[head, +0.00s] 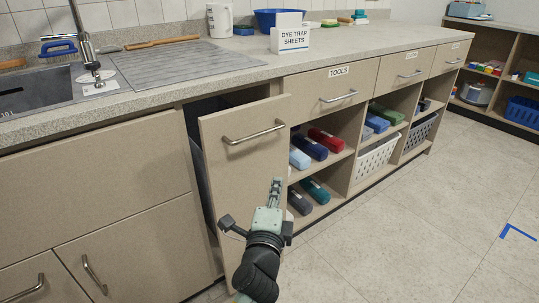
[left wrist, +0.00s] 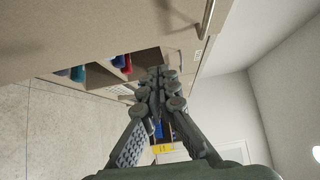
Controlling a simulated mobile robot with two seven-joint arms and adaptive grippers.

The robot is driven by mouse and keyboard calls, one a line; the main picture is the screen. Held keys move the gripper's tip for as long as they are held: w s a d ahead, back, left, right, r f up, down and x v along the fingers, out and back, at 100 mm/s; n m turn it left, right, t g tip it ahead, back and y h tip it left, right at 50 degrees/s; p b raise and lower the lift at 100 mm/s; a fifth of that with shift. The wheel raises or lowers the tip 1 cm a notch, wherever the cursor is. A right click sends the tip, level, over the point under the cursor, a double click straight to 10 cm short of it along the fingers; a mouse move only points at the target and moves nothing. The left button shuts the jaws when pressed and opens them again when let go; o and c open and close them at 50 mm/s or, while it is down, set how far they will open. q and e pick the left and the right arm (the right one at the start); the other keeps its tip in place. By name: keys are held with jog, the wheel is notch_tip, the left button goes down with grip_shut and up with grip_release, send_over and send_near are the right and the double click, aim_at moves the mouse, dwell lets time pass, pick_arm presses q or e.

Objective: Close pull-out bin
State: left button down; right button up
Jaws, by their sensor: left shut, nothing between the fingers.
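The pull-out bin's tall beige front (head: 241,160) stands out from the cabinet row in the head view, with a dark gap behind its left side. Its metal bar handle (head: 254,134) is near the top. The dark bin (head: 196,130) shows a little inside the gap. My left gripper (head: 276,186) is shut and empty, in front of the lower right part of the front, below the handle. I cannot tell whether it touches. In the left wrist view the shut fingers (left wrist: 158,74) appear below the beige panel (left wrist: 90,30) and a bar handle (left wrist: 206,18). My right gripper is not in view.
A speckled counter (head: 130,92) runs above, with a sink (head: 40,95) at left and a sign (head: 292,38). Open shelves (head: 345,165) with coloured rolls and a white basket (head: 377,158) lie to the right.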

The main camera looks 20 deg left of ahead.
pick_arm(q)
jog(key=w+a, duration=0.1)
jog(key=w, duration=0.3)
jog(key=w+a, duration=0.2)
jog(key=w, duration=0.2)
jog(key=w+a+p, duration=0.1)
jog(key=w, duration=0.3)
jog(key=shift+a, duration=0.15)
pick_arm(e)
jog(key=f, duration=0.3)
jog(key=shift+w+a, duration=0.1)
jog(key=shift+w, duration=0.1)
